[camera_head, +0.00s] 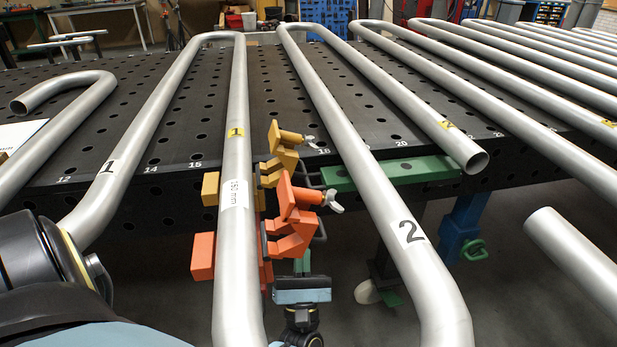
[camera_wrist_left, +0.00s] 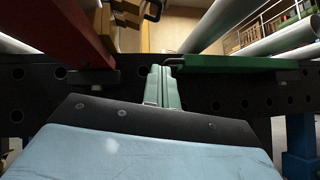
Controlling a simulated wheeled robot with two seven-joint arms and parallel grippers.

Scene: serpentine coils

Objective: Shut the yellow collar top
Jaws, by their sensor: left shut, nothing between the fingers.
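The yellow collar (camera_head: 276,170) sits at the bench edge around the labelled pipe (camera_head: 237,165), with a yellow block on the pipe's left side. Its upper part (camera_head: 285,138) stands up at the right of the pipe with a wing bolt, and looks swung open. Yellow parts (camera_wrist_left: 126,18) also show at the top of the left wrist view. My left gripper (camera_head: 302,262) is below and nearer than the yellow collar, under the orange collar, apart from the yellow collar. Its green fingers (camera_wrist_left: 163,78) are shut and empty, pointing towards the bench edge. My right gripper is out of view.
An orange collar (camera_head: 291,237) on the same pipe stands just in front of the yellow one, its upper part also raised. A green bar (camera_head: 405,172) lies along the bench edge at right. Pipe 2 (camera_head: 385,195) runs close on the right.

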